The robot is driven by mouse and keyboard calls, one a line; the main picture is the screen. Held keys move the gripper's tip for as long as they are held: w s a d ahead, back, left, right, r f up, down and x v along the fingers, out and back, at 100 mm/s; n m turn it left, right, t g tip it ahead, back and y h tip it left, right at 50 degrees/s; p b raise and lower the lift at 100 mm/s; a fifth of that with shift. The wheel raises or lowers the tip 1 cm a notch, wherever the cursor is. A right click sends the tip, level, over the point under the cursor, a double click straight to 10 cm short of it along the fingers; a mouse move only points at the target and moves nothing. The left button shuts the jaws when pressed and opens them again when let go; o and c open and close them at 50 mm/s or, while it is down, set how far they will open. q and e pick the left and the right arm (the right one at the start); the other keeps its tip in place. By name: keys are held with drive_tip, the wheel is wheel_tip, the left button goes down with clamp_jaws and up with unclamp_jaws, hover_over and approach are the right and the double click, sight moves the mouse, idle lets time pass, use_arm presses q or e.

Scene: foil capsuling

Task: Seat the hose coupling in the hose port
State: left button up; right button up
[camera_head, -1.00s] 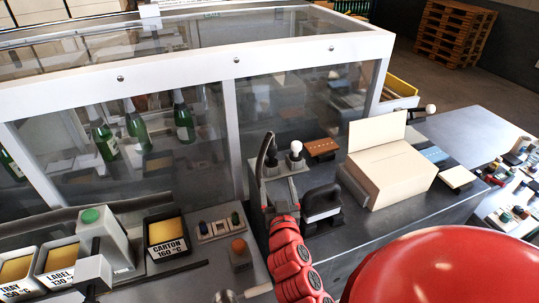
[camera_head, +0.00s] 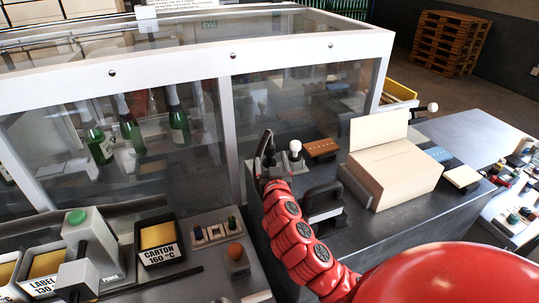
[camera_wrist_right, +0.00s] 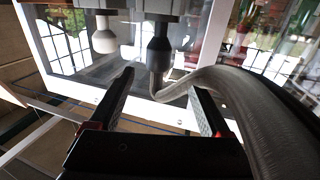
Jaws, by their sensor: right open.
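A dark hose coupling (camera_wrist_right: 158,52) shows at the top of the right wrist view, against a grey base block. A thick grey hose (camera_wrist_right: 262,112) bends away from it to the right. In the head view the hose shows as a dark upright curve (camera_head: 266,146). My right gripper (camera_wrist_right: 165,105) is open and empty, its fingers apart and pointing towards the coupling. In the head view my red right arm hides most of this gripper at the hose's foot. I cannot tell where the hose port is or how deep the coupling sits. My left gripper is out of view.
A white-knobbed fitting (camera_head: 295,150) stands close beside the hose; its white knob is also in the wrist view (camera_wrist_right: 104,40). A glass-walled enclosure (camera_head: 231,135) borders the left.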

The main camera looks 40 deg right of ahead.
sight(270, 151)
drive_tip(key=p+x, duration=0.2)
drive_tip(key=x, duration=0.1)
drive_tip(key=shift+d, duration=0.2)
drive_tip(key=shift+x, duration=0.85)
drive_tip(key=shift+f, duration=0.1)
clamp_jaws()
